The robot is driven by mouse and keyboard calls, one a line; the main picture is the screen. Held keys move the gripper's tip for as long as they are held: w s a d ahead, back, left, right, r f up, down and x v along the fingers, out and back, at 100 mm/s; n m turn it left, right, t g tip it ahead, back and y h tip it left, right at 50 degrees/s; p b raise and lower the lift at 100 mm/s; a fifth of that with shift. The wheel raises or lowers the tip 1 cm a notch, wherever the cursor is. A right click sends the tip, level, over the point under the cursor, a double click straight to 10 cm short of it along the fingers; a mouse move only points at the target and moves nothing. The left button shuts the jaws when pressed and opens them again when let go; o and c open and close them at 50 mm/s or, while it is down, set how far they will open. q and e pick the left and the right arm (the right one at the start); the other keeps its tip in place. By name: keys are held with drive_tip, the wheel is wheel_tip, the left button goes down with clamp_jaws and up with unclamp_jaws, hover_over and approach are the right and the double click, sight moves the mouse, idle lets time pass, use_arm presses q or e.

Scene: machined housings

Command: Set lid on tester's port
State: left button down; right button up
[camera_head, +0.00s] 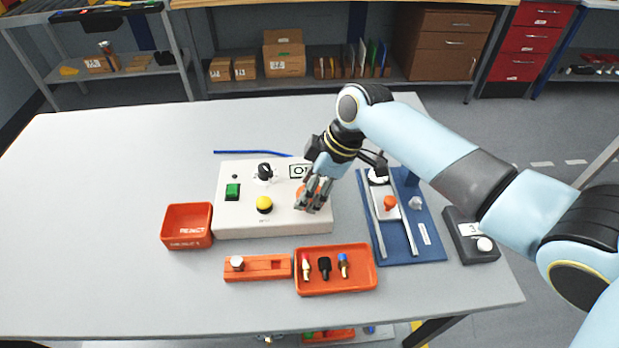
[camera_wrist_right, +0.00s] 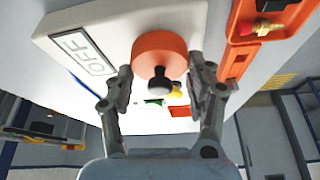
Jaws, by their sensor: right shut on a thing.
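The tester (camera_head: 235,218) is a pale box on the table with a green button (camera_head: 232,191), a yellow button (camera_head: 264,204), a black knob (camera_head: 265,171) and a sign (camera_wrist_right: 83,55). My right gripper (camera_head: 312,196) is shut on a round orange lid (camera_wrist_right: 160,46) over the right part of the tester's top. In the right wrist view the fingertips (camera_wrist_right: 160,77) sit at either side of the lid, with a dark knob-like part between them. The port is hidden, and I cannot tell whether the lid touches the tester. My left gripper is out of view.
A red reject bin (camera_head: 186,226) stands left of the tester. An orange block (camera_head: 258,268) and an orange tray (camera_head: 335,289) with several small parts are in front. A blue fixture (camera_head: 420,245) and a dark gauge (camera_head: 470,236) stand right. The table's left side is clear.

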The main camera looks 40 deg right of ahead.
drive_tip(key=shift+f, duration=0.4)
idle(0.6)
drive_tip(key=o, duration=1.1)
drive_tip(key=shift+o, duration=0.5)
drive_tip(key=o, duration=0.3)
